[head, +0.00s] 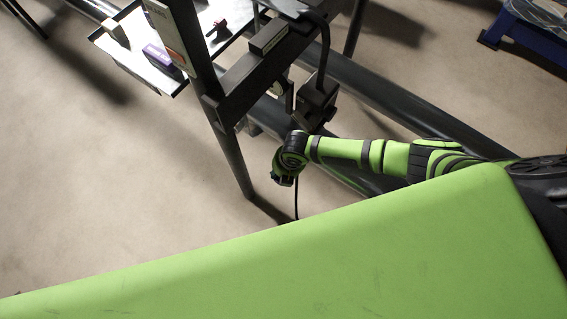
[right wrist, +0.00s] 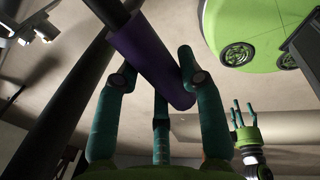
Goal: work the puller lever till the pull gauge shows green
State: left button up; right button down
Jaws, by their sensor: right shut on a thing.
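A purple grip (right wrist: 147,50) on a dark bar, which looks like the lever handle, crosses the top middle of the right wrist view. My right gripper (right wrist: 157,62) has its teal fingers closed around this grip. In the head view my right arm comes in from the right and ends beside the dark stand (head: 232,90); its fingers are hidden there. A small round face (head: 278,88) on the stand may be the pull gauge; I cannot read its colour. My left gripper (right wrist: 243,115) shows in the right wrist view, its fingers spread and empty.
A blue frame (head: 522,38) is at the far right. Floor at left is clear.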

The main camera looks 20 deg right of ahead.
notch_tip(320, 180, down, 3)
jog(key=shift+r+t+h+b, duration=0.1)
jog(key=shift+t+h+b, duration=0.2)
jog(key=shift+t+h, duration=0.15)
jog(key=c, duration=0.7)
grip_release()
jog(key=shift+c, duration=0.2)
jog(key=shift+d+r, duration=0.1)
jog(key=shift+r, duration=0.05)
jog(key=v, duration=1.1)
jog(key=shift+r, duration=0.45)
